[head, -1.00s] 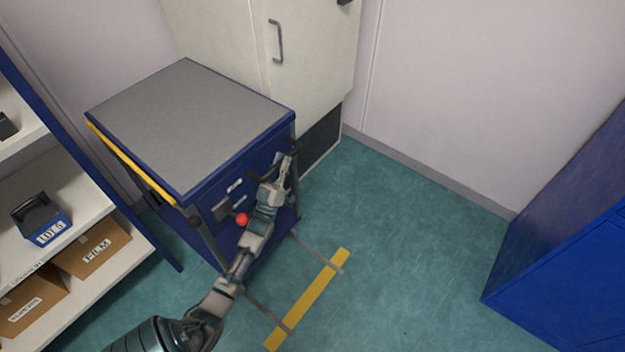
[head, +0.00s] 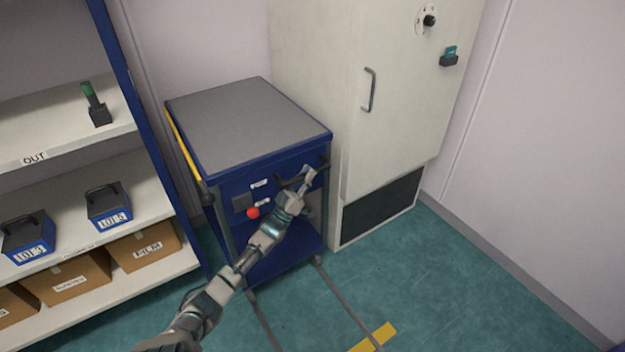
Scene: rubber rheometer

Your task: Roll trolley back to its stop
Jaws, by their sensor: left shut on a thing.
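The trolley (head: 245,125) is a blue cart with a grey top and a yellow bar (head: 184,145) along its left side. It stands upright beside the pale cabinet. Its front has a dark handle (head: 287,183) and a red knob (head: 253,212). My left gripper (head: 309,176) is at the right part of the front handle and is shut on it; its fingers are small and partly merge with the handle. My left forearm hides part of the trolley's front. Two thin rails (head: 346,302) run on the floor from under the trolley towards a yellow strip (head: 374,338). My right gripper is out of view.
The cabinet (head: 385,110) stands close on the trolley's right. A shelf unit (head: 150,200) with boxes and blue weights is close on its left. The green floor (head: 440,290) in front and right is clear. The trolley's back lies near the wall.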

